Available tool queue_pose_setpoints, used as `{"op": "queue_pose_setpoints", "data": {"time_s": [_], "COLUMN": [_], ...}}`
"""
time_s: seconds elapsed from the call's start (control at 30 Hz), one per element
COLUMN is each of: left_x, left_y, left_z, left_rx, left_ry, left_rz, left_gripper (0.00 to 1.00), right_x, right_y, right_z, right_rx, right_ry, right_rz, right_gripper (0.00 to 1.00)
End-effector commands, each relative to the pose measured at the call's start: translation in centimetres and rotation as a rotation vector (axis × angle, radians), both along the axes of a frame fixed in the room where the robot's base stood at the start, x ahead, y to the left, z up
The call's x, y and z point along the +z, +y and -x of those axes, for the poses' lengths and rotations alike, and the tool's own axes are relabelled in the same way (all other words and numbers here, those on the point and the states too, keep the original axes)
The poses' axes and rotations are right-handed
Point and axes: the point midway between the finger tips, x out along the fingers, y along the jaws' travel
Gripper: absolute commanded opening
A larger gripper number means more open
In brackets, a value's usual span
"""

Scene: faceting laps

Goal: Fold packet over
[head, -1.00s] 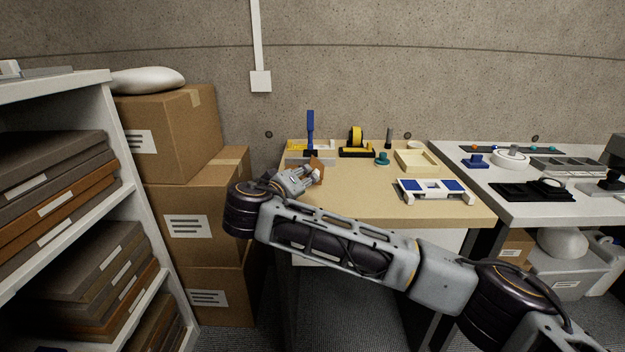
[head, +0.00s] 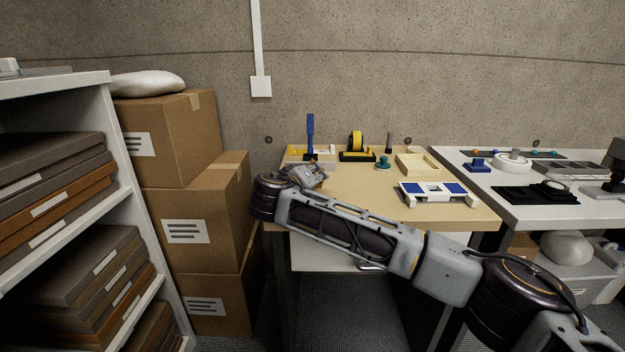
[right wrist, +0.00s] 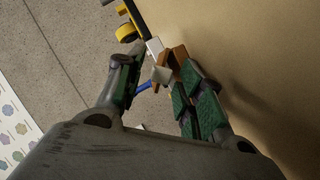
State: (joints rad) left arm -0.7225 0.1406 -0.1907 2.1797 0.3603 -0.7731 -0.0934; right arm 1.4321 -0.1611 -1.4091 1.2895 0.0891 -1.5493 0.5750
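My right arm reaches across the tan desk in the head view, with its gripper (head: 310,178) over the desk's left part, small and partly blurred into its surroundings. In the right wrist view the two green-padded fingers of my right gripper (right wrist: 160,78) stand apart. A small brown piece (right wrist: 177,54) with white parts (right wrist: 161,74) beside it shows at the fingertips, close to the right finger. It may be the packet, but I cannot tell whether it is touched. In the head view this piece is mostly hidden by the gripper. My left gripper is not in view.
A blue upright tool (head: 310,135), a yellow tape dispenser (head: 356,146) and a cream tray (head: 416,163) stand at the desk's back. A white-and-blue stand (head: 438,193) sits front right. Cardboard boxes (head: 200,230) are stacked left of the desk. The desk's middle is clear.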

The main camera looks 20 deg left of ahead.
Motion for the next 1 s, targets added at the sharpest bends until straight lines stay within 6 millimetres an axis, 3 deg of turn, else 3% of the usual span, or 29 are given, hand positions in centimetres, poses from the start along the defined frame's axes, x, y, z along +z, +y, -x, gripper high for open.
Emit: {"op": "queue_pose_setpoints", "data": {"time_s": [0.1,0.4,1.0], "left_x": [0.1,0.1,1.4], "left_y": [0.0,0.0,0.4], "left_z": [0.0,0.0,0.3], "left_rx": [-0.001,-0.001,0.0], "left_ry": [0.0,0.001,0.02], "left_rz": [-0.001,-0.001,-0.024], "left_gripper": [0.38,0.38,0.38], "right_x": [0.0,0.0,-0.2], "right_y": [0.0,0.0,0.4], "right_z": [0.0,0.0,0.1], "right_rx": [0.0,0.0,0.0], "right_ry": [0.0,0.0,-0.024], "right_rz": [0.0,0.0,0.124], "right_gripper": [0.38,0.0,0.0]}}
